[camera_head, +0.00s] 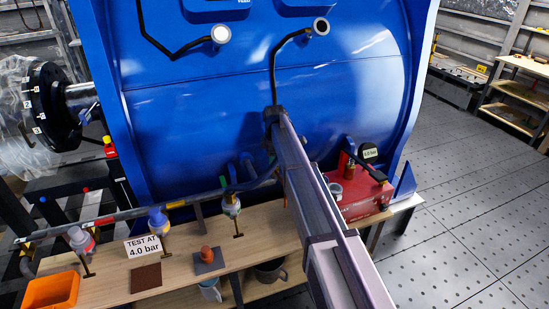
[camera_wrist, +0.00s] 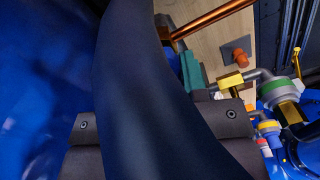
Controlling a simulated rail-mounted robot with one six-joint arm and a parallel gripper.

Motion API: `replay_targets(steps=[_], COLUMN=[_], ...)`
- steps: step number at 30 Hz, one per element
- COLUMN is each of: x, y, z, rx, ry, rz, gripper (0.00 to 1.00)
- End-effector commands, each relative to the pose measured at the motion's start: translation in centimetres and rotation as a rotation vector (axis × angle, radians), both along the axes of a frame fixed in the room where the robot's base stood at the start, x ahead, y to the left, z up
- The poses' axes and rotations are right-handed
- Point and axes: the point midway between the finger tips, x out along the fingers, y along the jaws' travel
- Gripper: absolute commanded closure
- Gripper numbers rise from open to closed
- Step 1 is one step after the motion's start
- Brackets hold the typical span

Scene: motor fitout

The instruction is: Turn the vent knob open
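I cannot tell for certain which part is the vent knob. A pipe (camera_head: 120,215) runs along the bench with several coloured valve fittings: one with a green band (camera_head: 231,205), one blue and yellow (camera_head: 158,219), and one grey and red (camera_head: 80,240). The green-banded fitting (camera_wrist: 279,92) also shows at the right of the wrist view. My gripper (camera_wrist: 158,122) shows as two dark jaw parts apart, with a broad dark curved band across the space between them. This band hides the fingertips and whatever is between them.
The blue tank (camera_head: 250,120) fills the back. A red unit with a gauge (camera_head: 350,190) stands right of my arm. The wooden bench (camera_head: 110,235) holds an orange bin (camera_head: 50,291), a "TEST AT 4.0 bar" sign (camera_head: 143,248) and an orange piece (camera_head: 206,253) on a grey plate. Right floor is clear.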

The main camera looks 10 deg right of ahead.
Motion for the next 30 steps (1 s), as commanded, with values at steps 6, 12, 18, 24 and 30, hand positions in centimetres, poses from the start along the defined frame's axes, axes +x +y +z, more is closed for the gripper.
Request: replay_targets(steps=[6, 12, 18, 24, 30], x=[0.0, 0.0, 0.0, 0.0, 0.0], y=[0.0, 0.0, 0.0, 0.0, 0.0], z=[0.0, 0.0, 1.2, 5.6, 10.2], rx=[0.0, 0.0, 0.0, 0.0, 0.0], ry=[0.0, -0.001, -0.001, -0.001, -0.001], rz=[-0.001, -0.001, -0.001, -0.001, -0.001], gripper=[0.39, 0.35, 0.35, 0.35, 0.35])
